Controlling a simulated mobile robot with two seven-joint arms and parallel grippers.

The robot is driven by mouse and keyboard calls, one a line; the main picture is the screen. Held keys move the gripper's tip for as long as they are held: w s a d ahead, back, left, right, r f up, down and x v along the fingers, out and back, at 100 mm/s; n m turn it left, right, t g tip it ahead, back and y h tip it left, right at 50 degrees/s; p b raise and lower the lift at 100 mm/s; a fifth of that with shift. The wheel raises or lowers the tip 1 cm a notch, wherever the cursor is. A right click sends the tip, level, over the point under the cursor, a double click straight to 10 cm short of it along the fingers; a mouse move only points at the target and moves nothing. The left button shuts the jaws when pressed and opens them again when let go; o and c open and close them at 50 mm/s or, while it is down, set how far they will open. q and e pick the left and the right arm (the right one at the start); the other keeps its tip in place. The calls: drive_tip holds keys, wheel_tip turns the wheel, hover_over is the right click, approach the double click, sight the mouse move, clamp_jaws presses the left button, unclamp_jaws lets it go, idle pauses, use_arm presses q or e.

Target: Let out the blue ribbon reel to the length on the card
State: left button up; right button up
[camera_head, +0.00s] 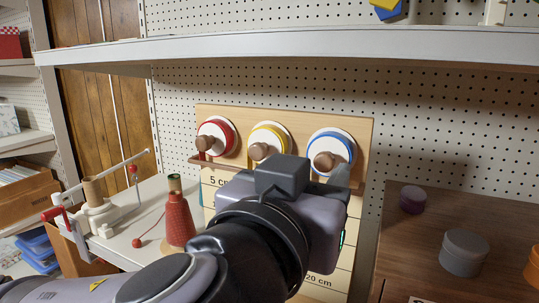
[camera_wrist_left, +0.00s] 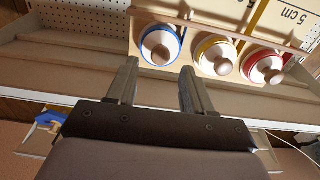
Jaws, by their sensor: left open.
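The blue-rimmed reel (camera_head: 333,144) is at the right end of a row of three on an upright wooden board (camera_head: 285,117), with a round brown knob (camera_head: 323,162) on its face. It also shows in the left wrist view (camera_wrist_left: 160,45). My left gripper (camera_head: 330,178) is open and empty, in front of and just below this reel. In the left wrist view its fingers (camera_wrist_left: 158,72) point towards the reel, apart, with nothing between them. The board carries "5 cm" and "20 cm" marks; my arm hides much of the scale. I cannot make out the card's length.
The red reel (camera_head: 215,137) and yellow reel (camera_head: 269,142) stand close to the left. A red thread cone (camera_head: 178,220) and a white winder (camera_head: 97,215) are further left. A shelf (camera_head: 300,46) overhangs above. Tins (camera_head: 464,252) stand on the brown surface at right.

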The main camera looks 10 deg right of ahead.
sight(324, 162)
use_arm(q)
drive_tip(key=shift+p+x, duration=0.4)
drive_tip(key=shift+x, duration=1.6)
clamp_jaws()
